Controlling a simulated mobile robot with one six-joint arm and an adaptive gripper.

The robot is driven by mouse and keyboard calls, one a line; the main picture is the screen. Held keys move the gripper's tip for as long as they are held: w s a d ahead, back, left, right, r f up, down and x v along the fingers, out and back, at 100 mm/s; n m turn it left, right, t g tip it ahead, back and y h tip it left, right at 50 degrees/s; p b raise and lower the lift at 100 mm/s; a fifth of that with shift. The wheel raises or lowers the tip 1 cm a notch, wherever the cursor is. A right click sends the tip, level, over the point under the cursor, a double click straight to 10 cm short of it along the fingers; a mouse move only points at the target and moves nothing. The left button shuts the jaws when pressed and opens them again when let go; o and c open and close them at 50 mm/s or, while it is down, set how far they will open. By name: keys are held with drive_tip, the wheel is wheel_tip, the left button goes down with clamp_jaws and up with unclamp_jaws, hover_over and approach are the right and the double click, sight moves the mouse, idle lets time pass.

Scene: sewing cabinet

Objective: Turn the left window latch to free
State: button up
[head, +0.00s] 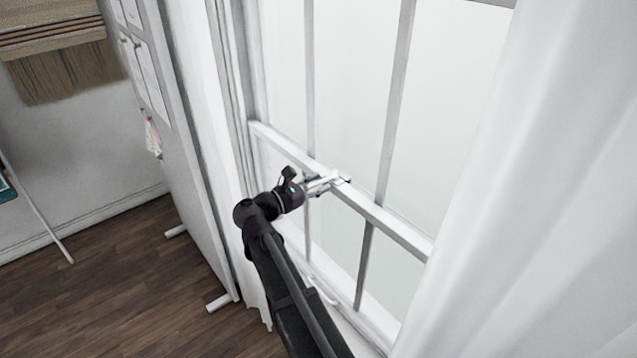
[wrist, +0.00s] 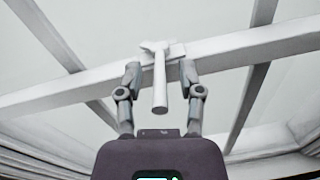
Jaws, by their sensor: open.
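A white window latch (wrist: 160,92) sits on the white meeting rail (wrist: 70,91) of the sash window. In the wrist view its lever points away from the rail, back toward my gripper. My gripper (wrist: 160,73) is open, with one finger on each side of the lever and a visible gap on both sides. In the head view my gripper (head: 325,183) is at the rail, and the latch is small and mostly hidden by the fingers there. Only this one latch can be made out.
A white curtain (head: 540,200) hangs at the right, and another white curtain (head: 195,70) hangs left of the window. A white panel (head: 165,130) with sheets on it stands farther left on feet. The wooden floor (head: 110,280) at lower left is mostly clear.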

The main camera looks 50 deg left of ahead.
drive_tip(key=shift+w, duration=0.25)
clamp_jaws()
drive_tip(key=shift+w+d, duration=0.1)
